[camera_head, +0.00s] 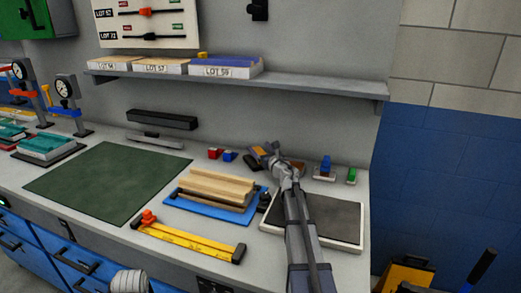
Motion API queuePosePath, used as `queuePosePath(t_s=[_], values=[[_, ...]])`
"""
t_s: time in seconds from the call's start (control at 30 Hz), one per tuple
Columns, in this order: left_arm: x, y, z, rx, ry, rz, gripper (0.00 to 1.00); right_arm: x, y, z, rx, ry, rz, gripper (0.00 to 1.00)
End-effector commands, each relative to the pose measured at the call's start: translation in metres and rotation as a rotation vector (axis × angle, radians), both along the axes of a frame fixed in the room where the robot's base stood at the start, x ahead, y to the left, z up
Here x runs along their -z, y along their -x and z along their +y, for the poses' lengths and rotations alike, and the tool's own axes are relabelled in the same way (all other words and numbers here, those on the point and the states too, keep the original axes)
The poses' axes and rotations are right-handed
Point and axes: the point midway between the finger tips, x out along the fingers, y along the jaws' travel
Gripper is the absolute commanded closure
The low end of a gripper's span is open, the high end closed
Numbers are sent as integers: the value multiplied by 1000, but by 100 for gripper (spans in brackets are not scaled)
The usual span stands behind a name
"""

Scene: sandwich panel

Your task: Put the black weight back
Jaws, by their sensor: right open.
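I cannot tell for certain which dark object is the black weight. A small black object (264,199) stands between the blue tray and the pale-rimmed tray, beside my right forearm.
A blue tray (184,206) holds wooden strips (218,187). A pale-rimmed tray (346,243) with a dark surface lies under my right arm. A yellow ruler (190,239) lies in front. A green mat (100,180) is clear. A shelf (310,82) overhangs the back.

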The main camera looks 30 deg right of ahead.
Motion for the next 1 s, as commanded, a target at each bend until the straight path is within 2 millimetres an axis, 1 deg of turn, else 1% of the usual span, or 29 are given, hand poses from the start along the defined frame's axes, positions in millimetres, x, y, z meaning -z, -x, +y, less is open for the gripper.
queuePosePath(t_s=[0.03, 0.17, 0.4, 0.5, 0.6, 0.67, 1.0], values=[[0, 0, 0, 0, 0, 0, 15, 0, 11, 2, 1, 0, 0, 15], [0, 0, 0, 0, 0, 0, 15, 0, 37, 4, 2, 0, 0, 15], [0, 0, 0, 0, 0, 0, 15, 0, 91, 9, 2, 0, 0, 15], [0, 0, 0, 0, 0, 0, 15, 0, 108, 10, 2, 0, 0, 15], [0, 0, 0, 0, 0, 0, 15, 0, 117, 10, 1, 0, 0, 15], [0, 0, 0, 0, 0, 0, 15, 0, 120, 10, 1, 0, 0, 15], [0, 0, 0, 0, 0, 0, 15, 0, 119, 9, 0, 0, 0, 15]])
